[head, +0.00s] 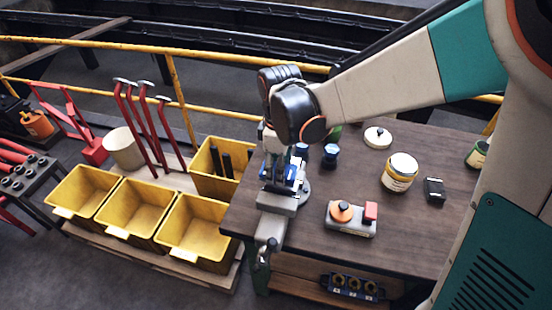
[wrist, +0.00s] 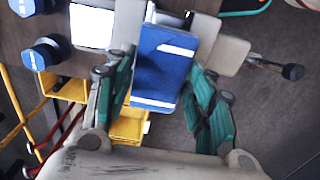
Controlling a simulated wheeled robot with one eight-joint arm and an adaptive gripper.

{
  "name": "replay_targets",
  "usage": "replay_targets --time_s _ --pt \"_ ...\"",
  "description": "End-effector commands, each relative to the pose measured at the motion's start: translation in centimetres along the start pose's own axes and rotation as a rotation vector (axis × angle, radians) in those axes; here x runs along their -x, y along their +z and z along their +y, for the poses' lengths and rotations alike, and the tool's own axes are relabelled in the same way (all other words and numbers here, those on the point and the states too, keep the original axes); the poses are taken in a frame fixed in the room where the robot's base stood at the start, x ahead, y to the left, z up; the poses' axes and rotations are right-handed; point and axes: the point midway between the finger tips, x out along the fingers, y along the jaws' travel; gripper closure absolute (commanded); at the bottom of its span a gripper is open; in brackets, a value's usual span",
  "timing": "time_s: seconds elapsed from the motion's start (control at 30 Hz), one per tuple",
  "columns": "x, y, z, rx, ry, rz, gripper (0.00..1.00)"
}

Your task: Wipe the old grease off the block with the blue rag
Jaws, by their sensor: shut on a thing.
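My gripper (wrist: 161,72) has its teal fingers on either side of the blue rag (wrist: 160,60), a flat folded piece with white stripes, and is shut on it. In the head view my gripper (head: 279,168) points down over the grey vise (head: 277,200) at the table's left edge, and some blue of the rag (head: 293,175) shows there. Grey vise parts (wrist: 230,48) lie behind the rag in the wrist view. I cannot clearly make out the block or any grease; the gripper and rag cover much of the vise. I cannot tell whether the rag touches anything.
The wooden table (head: 400,225) holds an orange-and-red button box (head: 350,217), a yellow-labelled tin (head: 399,172), a dark small box (head: 434,189), a white lid (head: 378,138) and a blue knob-like piece (head: 330,154). Yellow bins (head: 197,230) stand left. The table's middle has free room.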

Motion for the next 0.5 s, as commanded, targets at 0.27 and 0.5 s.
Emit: replay_targets --time_s 0.27,0.5 --pt "2.8 0.6 0.0 0.0 0.0 0.0 0.7" --pt "4.5 1.0 0.0 0.001 0.0 0.0 0.7"
